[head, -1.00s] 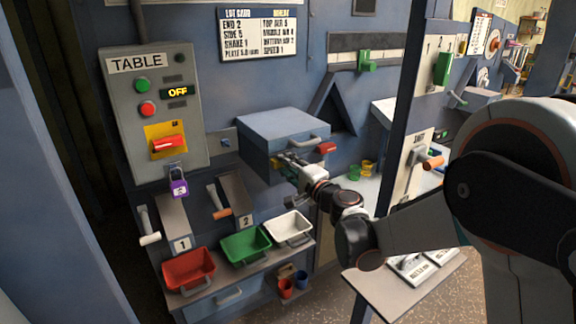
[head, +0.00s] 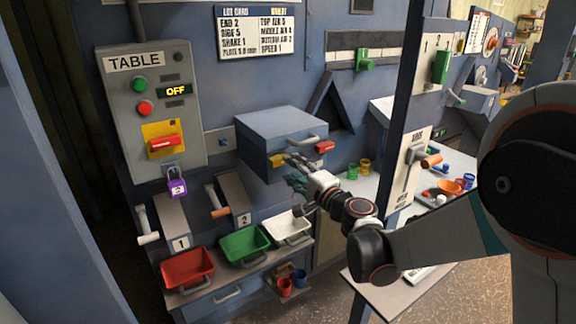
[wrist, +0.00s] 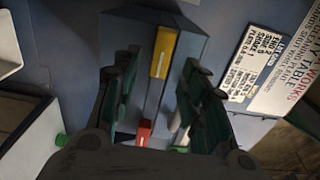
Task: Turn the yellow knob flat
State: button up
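The yellow knob (head: 278,160) is on the left end of the front of a blue-grey box on the wall. In the wrist view the yellow knob (wrist: 163,52) is a block whose long side runs along the box's front edge. My gripper (head: 294,171) is in front of the box, below and right of the knob. In the wrist view my gripper (wrist: 157,80) has its dark green fingers wide apart with nothing held. The knob shows ahead of the gap between them, apparently untouched.
A red knob (head: 325,147) is on the box's right end, with a grey bar handle (head: 301,139) between. A white bin (head: 288,228) and a green bin (head: 244,246) stand below. The dark post (head: 394,120) rises to the right.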

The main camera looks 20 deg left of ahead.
jog(key=v, duration=0.7)
jog(key=shift+s+d, duration=0.2)
jog(key=shift+d, duration=0.05)
